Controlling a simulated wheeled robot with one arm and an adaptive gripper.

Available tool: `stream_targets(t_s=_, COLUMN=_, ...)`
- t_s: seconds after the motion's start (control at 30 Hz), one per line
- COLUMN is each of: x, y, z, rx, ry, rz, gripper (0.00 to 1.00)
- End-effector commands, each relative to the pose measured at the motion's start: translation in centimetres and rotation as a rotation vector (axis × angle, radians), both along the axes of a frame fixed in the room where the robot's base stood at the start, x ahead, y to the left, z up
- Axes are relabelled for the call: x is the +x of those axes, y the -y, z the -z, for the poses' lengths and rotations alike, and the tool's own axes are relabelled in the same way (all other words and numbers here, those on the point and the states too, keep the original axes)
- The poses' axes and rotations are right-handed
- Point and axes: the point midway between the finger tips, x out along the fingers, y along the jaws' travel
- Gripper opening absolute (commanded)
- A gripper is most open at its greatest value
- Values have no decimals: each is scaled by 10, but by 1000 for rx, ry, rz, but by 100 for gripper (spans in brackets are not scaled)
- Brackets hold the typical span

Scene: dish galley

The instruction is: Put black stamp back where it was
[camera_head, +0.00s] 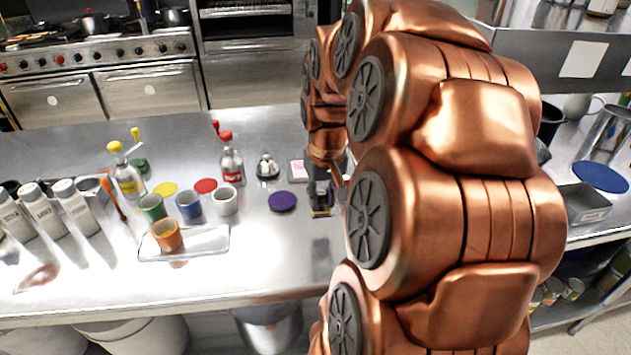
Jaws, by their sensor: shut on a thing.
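My copper arm reaches down over the steel counter (90,268), and my gripper (321,207) is low over it, right of the purple disc. My gripper is shut on a small dark thing between its fingertips, which I take to be the black stamp; fingers and arm hide most of it. I cannot tell whether it touches the counter. A pink-topped pad (298,170) lies just behind and left of my gripper.
The purple disc (282,202) and a small black-and-silver item (267,167) lie left of my gripper. Farther left are a red-capped bottle (231,160), several cups, and an orange cup (167,235) on a tray (215,245). The counter in front is clear.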

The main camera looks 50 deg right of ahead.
Motion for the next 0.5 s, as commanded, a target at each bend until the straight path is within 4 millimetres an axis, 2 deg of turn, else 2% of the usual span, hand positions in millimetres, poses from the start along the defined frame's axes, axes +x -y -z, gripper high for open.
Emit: stream_targets(t_s=0.5, x=52, y=50, z=5, rx=-1, ry=1, rz=4, gripper=2)
